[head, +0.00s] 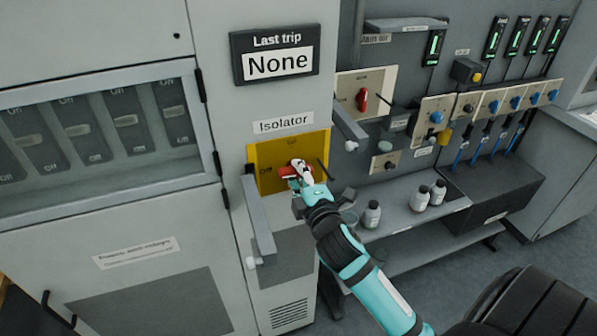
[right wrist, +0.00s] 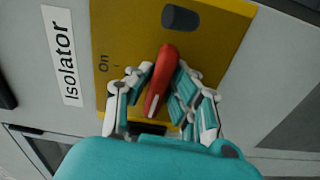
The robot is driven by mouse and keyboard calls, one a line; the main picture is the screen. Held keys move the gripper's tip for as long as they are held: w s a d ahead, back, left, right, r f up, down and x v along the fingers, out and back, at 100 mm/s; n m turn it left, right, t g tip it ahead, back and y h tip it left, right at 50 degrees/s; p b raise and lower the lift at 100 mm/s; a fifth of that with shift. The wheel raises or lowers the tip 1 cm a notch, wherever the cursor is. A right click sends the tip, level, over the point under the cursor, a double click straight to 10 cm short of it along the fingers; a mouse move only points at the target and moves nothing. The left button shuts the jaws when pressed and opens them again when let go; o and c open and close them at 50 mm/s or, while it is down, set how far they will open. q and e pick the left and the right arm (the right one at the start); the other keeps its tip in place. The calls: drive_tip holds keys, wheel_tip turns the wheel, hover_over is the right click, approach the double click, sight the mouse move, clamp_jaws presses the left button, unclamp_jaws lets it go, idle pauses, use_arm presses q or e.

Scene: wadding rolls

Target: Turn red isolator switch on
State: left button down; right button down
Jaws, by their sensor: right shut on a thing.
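The red isolator switch (head: 287,171) is on a yellow plate (head: 263,154) under the "Isolator" label. In the head view its handle lies roughly level, towards the "Off" mark at the left; "On" is at the plate's top. My right gripper (head: 301,176) is at the handle and partly covers it. In the right wrist view the red handle (right wrist: 163,75) lies between the fingers of the right gripper (right wrist: 158,95), which is shut on it. Its white-marked end points to the bottom of that view. My left gripper is not in view.
A black peg (right wrist: 181,18) sticks out of the plate beside the switch. Grey bars (head: 260,217) and (head: 349,122) project on both sides of the plate. Another red switch (head: 362,99) is on a panel to the right, above a shelf with several bottles (head: 371,214).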

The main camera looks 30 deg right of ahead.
drive_tip(key=m+p, duration=0.1)
drive_tip(key=m, duration=0.3)
drive_tip(key=shift+f, duration=0.1)
drive_tip(key=m+p, duration=0.1)
drive_tip(key=m, duration=0.3)
drive_tip(key=shift+m, duration=0.3)
drive_tip(key=m+p, duration=0.2)
drive_tip(key=m, duration=0.2)
drive_tip(key=shift+a+f+m, duration=0.1)
drive_tip(key=shift+m, duration=0.2)
drive_tip(key=shift+a+f+m+p, duration=0.1)
drive_tip(key=shift+m+p, duration=0.6)
drive_tip(key=shift+m, duration=1.2)
drive_tip(key=c, duration=1.3)
unclamp_jaws()
drive_tip(key=shift+o, duration=0.3)
drive_tip(key=v, duration=0.7)
drive_tip(key=shift+s, duration=0.2)
